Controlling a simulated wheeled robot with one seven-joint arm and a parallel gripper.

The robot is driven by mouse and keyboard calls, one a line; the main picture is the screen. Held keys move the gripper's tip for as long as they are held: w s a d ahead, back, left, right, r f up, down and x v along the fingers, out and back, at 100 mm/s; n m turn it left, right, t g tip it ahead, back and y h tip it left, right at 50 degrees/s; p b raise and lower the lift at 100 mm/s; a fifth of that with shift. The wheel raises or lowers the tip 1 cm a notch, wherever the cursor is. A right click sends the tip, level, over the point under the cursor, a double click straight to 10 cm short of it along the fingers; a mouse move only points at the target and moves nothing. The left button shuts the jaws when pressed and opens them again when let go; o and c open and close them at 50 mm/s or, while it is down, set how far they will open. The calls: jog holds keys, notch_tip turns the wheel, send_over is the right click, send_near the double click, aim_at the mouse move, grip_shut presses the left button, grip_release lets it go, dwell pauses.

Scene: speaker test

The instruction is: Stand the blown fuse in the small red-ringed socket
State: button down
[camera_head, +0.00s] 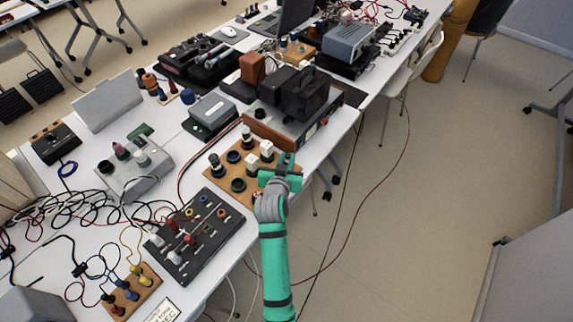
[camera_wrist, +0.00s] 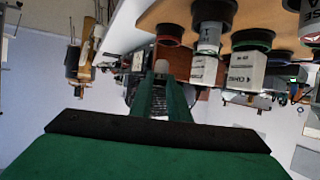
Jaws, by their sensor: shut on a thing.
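My gripper (camera_head: 281,170) is at the right edge of the wooden socket board (camera_head: 213,149), over the table edge. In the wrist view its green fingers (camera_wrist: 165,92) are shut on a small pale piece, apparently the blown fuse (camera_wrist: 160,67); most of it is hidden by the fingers. The wrist view shows the board upside down along the top. A small dark socket with a reddish ring (camera_wrist: 170,33) shows there, close to the fingers, with no fuse seen in it. The held piece is apart from this socket. In the head view my gripper covers part of the board.
White block-shaped pieces (camera_head: 251,162) and a grey cylinder (camera_wrist: 208,38) occupy the board beside other sockets, including a green-ringed one (camera_head: 238,185) and a blue-ringed one (camera_head: 233,156). A black switch panel (camera_head: 205,232) lies in front, a brown-fronted instrument (camera_head: 283,137) behind. Open floor lies right.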

jog(key=shift+w+a+f, duration=0.3)
jog(key=shift+f, duration=0.15)
jog(key=shift+s+f, duration=0.15)
jog(key=shift+f, duration=1.3)
jog(key=c, duration=1.7)
grip_release()
jog(key=shift+d, duration=0.1)
jog(key=shift+r, duration=0.1)
jog(key=v, duration=1.1)
jog(key=s+f+n+y, duration=0.1)
jog(key=s+f, duration=0.2)
jog(key=s, duration=0.7)
jog(key=s+f+n+y, duration=0.1)
jog(key=s+f, duration=0.2)
jog(key=s, duration=0.7)
jog(key=s+d+r, duration=0.1)
jog(key=s+r, duration=0.1)
jog(key=s, duration=0.3)
jog(key=s+d+r+t, duration=0.1)
jog(key=s+r, duration=0.2)
jog(key=s, duration=0.3)
jog(key=s+r+t, duration=0.1)
jog(key=s+r, duration=0.1)
jog(key=s, duration=0.4)
jog(key=shift+s+d+r, duration=0.15)
jog(key=shift+d+r, duration=0.25)
